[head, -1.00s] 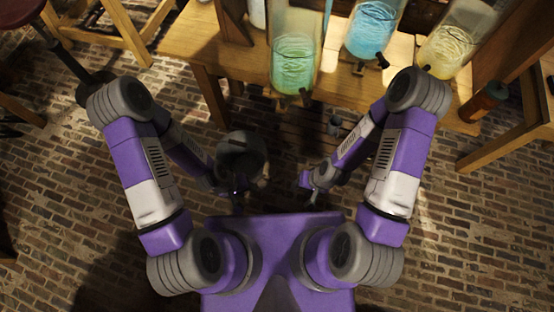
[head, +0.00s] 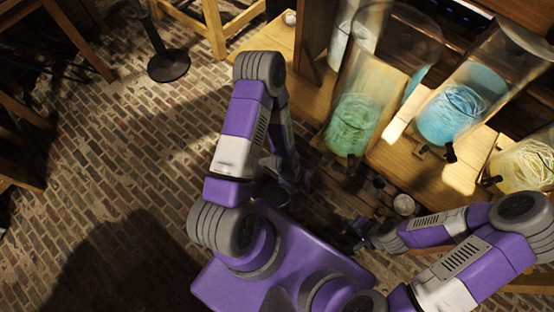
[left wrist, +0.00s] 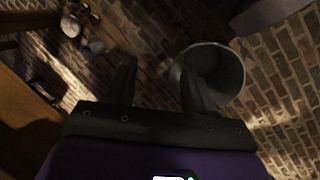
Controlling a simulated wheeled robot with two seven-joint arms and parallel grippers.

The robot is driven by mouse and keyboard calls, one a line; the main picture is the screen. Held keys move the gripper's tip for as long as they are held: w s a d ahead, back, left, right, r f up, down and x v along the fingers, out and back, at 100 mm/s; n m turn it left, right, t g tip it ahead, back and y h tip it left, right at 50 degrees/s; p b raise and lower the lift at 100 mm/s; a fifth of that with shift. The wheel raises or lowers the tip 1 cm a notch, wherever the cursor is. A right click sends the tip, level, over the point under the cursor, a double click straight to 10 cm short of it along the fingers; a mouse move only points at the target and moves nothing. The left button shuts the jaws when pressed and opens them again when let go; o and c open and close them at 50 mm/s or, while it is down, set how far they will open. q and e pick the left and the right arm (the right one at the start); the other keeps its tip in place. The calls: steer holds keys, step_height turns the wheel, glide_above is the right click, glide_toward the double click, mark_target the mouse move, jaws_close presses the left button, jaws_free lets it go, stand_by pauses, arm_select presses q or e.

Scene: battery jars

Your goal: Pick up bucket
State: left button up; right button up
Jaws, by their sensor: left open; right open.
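The grey metal bucket (left wrist: 226,72) shows in the left wrist view, its round mouth facing the camera. My left gripper (left wrist: 158,88) is open, with one dark finger overlapping the bucket's left side and the other apart to the left. I cannot tell whether the near finger is inside the rim or only in front of it. Nothing is visibly held between the fingers. In the head view the bucket is mostly or wholly hidden by my left arm. My right gripper (head: 364,232) is open and small in the head view, below the table's front edge.
A wooden table (head: 405,165) at the upper right bears a green jar (head: 352,124), a blue jar (head: 450,115) and a yellow jar (head: 524,166). A small pale container (head: 403,204) is low near my right gripper. A black stand base (head: 168,66) stands upper left. Brick floor at left is open.

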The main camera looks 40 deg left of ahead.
mark_target(271, 172)
arm_select(q)
steer(key=w+a+f+n+y, duration=0.1)
steer(key=w+a+f+n, duration=0.1)
steer(key=a+f+n, duration=0.1)
steer(key=w+a+f+n+y, duration=0.1)
steer(key=a+f+n, duration=0.3)
steer(key=a, duration=0.4)
steer(key=w+a+f+n+y, duration=0.1)
steer(key=w+a+f+n, duration=0.2)
steer(key=a+f+n, duration=0.1)
steer(key=shift+a+f+p, duration=0.35)
steer(key=shift+a+f, duration=0.2)
steer(key=shift+a, duration=0.3)
steer(key=f, duration=0.2)
steer(key=f+b, duration=0.1)
steer(key=f, duration=0.1)
steer(key=f+b, duration=0.1)
steer(key=f, duration=0.2)
steer(key=shift+s+d, duration=0.15)
steer(key=shift+s, duration=0.15)
steer(key=shift+f+b, duration=0.3)
steer(key=shift+f, duration=0.15)
steer(key=shift+f+b, duration=0.2)
steer(key=shift+b, duration=0.2)
steer(key=shift+c, duration=0.4)
jaws_close()
steer(key=shift+w, duration=0.1)
